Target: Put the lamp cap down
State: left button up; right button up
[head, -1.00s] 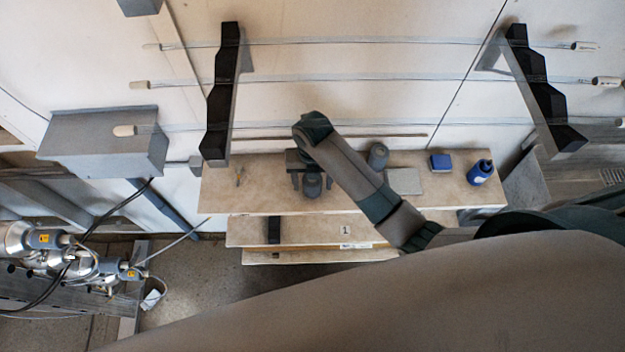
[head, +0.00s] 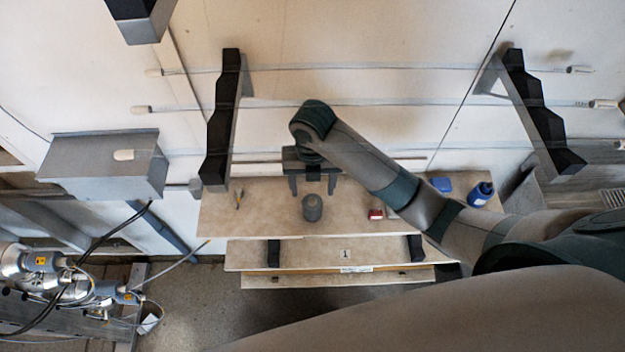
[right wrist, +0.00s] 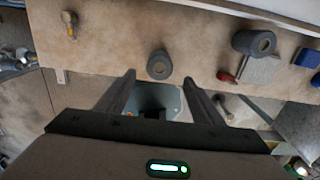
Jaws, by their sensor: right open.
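The lamp cap, a dark grey cylinder with a round top (head: 312,207), stands upright on the tan bench top (head: 260,205). It also shows in the right wrist view (right wrist: 159,65), just beyond the fingertips. My right gripper (head: 312,184) is open and empty. Its two fingers are spread on the wall side of the cap, apart from it, and they also show in the right wrist view (right wrist: 159,78). My left gripper is not in view.
A small yellowish tool (head: 238,199) lies left. Clear tubes on black notched racks (head: 220,120) are above.

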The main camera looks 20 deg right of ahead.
jog(key=shift+r, duration=0.9)
